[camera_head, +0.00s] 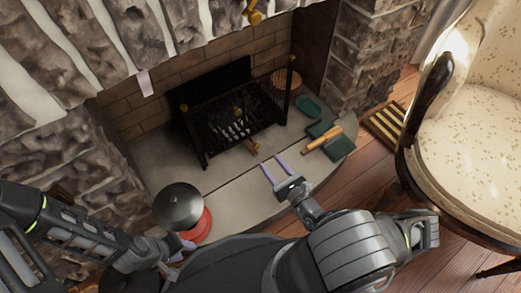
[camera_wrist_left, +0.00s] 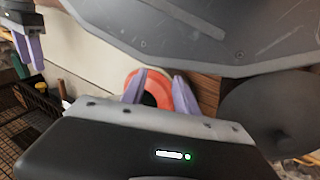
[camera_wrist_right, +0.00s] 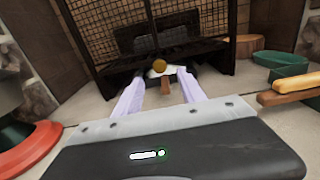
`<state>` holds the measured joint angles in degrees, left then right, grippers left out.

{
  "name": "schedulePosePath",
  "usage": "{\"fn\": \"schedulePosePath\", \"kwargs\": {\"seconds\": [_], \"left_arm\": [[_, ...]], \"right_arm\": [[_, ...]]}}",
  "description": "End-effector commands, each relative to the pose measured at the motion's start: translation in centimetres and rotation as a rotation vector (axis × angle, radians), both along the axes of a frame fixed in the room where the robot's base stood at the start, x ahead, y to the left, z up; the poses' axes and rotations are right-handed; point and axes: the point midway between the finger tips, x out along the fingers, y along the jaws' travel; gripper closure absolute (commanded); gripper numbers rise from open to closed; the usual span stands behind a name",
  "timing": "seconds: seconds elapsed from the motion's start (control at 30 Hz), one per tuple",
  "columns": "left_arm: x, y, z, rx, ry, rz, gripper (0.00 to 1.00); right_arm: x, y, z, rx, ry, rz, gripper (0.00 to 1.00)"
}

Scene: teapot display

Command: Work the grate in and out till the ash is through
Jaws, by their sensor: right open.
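The black grate (camera_head: 222,112) stands in the brick fireplace, with light bars (camera_head: 235,129) low in its front. A short wooden handle (camera_head: 252,147) sticks out at its front; in the right wrist view the handle (camera_wrist_right: 165,88) shows between and beyond my fingertips, below a brass knob (camera_wrist_right: 159,66). My right gripper (camera_head: 273,172) is open and empty, facing the grate, apart from the handle. I cannot make out any ash.
A dark domed lid (camera_head: 179,205) is above the red base. Green pieces (camera_head: 340,146) and a wooden roll (camera_head: 321,139) lie on the hearth's right. A cream armchair (camera_head: 470,130) stands at the right. The pale hearth (camera_head: 235,188) is clear before the grate.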

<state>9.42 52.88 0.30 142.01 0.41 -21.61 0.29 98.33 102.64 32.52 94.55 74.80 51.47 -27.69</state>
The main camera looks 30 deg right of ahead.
Motion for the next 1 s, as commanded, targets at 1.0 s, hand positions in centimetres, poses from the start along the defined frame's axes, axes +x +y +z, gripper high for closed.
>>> {"fn": "schedulePosePath", "kwargs": {"seconds": [1.0], "left_arm": [[0.5, -0.1, -2.7, 0.002, -0.013, 0.006, 0.64]], "right_arm": [[7.5, 1.1, 0.0, -0.001, 0.001, 0.002, 0.62]]}}
